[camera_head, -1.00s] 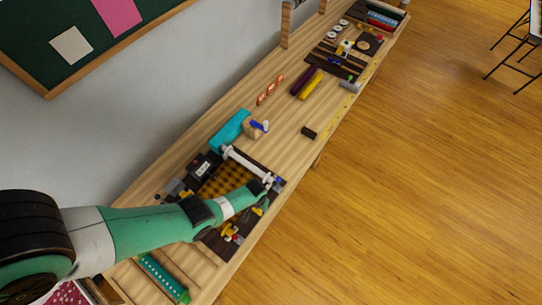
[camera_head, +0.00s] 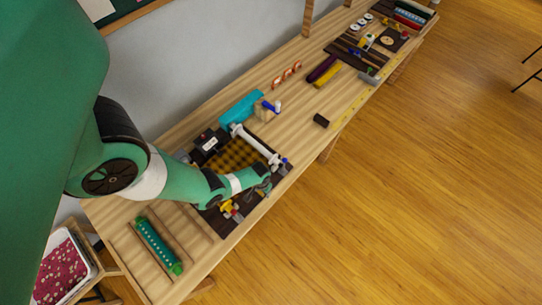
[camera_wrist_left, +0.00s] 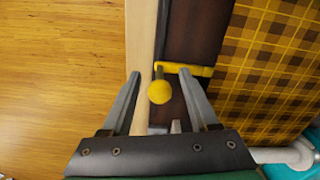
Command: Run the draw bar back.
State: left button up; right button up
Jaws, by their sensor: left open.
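A white bar (camera_head: 258,145) lies across the far end of a dark board (camera_head: 226,222) with yellow-brown plaid cloth (camera_head: 236,153). In the left wrist view, the plaid cloth (camera_wrist_left: 274,70) fills the right side and a white rod (camera_wrist_left: 275,154) shows at lower right. A round yellow knob (camera_wrist_left: 159,92) sits by a yellow bracket (camera_wrist_left: 185,69) at the board's edge. My left gripper (camera_head: 264,189) is over the board's front edge. In the wrist view its open fingers (camera_wrist_left: 161,78) stand either side of the knob, with gaps. Which piece is the draw bar I cannot tell.
A small dark block (camera_head: 321,120) lies on the bench to the right. A green strip (camera_head: 158,246) lies at the near end.

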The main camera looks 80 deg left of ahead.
pick_arm(q)
jog(key=shift+f, duration=0.3)
grip_shut()
dwell(1.3)
